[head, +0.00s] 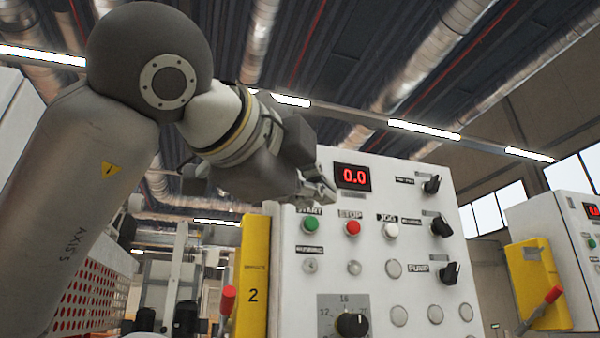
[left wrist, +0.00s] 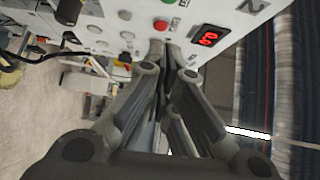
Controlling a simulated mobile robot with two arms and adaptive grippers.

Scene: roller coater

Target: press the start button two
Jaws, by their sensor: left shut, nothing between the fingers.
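The green START button (head: 311,224) is on the white control panel (head: 375,270) beside a yellow plate marked 2 (head: 254,275). In the left wrist view the green button (left wrist: 171,3) is at the top edge, partly cut off. My left gripper (head: 325,193) is shut and empty, above the green and red buttons and below left of the lit display. In the left wrist view its closed fingertips (left wrist: 166,50) point toward the panel near the red button. I cannot tell the exact gap to the panel. My right gripper is not in view.
The red STOP button (head: 352,228) and white JOG button (head: 391,230) are right of the green one. The display (head: 352,177) reads 0.0. Black knobs (head: 450,273) line the right side; a dial (head: 352,324) sits low. A second similar panel (head: 560,235) stands at right.

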